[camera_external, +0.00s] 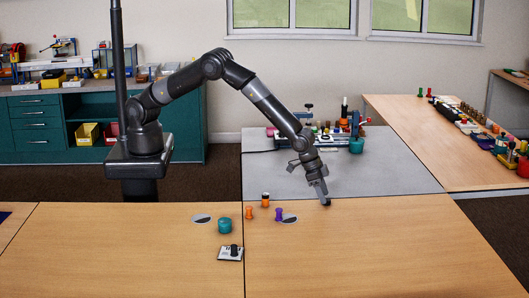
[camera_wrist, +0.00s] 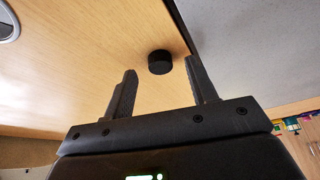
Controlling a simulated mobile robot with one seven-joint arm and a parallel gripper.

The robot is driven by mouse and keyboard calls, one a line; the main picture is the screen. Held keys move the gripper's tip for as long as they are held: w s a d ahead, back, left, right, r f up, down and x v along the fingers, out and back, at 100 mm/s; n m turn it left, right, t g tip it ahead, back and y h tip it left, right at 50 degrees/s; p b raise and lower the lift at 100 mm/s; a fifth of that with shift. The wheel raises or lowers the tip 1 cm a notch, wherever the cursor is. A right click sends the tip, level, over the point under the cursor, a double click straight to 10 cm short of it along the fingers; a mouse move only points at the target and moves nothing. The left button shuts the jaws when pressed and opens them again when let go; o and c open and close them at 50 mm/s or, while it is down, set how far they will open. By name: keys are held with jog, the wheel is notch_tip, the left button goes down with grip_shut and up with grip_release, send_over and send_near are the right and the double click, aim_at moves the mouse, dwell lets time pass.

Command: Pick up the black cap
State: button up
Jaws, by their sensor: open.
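The black cap (camera_wrist: 160,62) is a short dark cylinder on the wooden table, close to the edge by the grey surface. In the wrist view it shows beyond and between the two fingertips of my gripper (camera_wrist: 161,72). The fingers are apart with nothing held between them. In the external view my gripper (camera_external: 324,192) points down at the far edge of the wooden table. The cap cannot be clearly told from the dark fingertips there.
Left of my gripper stand a purple piece (camera_external: 279,214), an orange piece (camera_external: 250,213), an orange piece with a dark top (camera_external: 265,200) and a teal container (camera_external: 225,225). A white card (camera_external: 230,254) bears a black object. The front right of the table is clear.

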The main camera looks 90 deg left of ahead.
jog(key=shift+w+d+f, duration=0.1)
jog(key=shift+w+f, duration=0.25)
jog(key=shift+f, duration=0.3)
jog(key=c, duration=1.1)
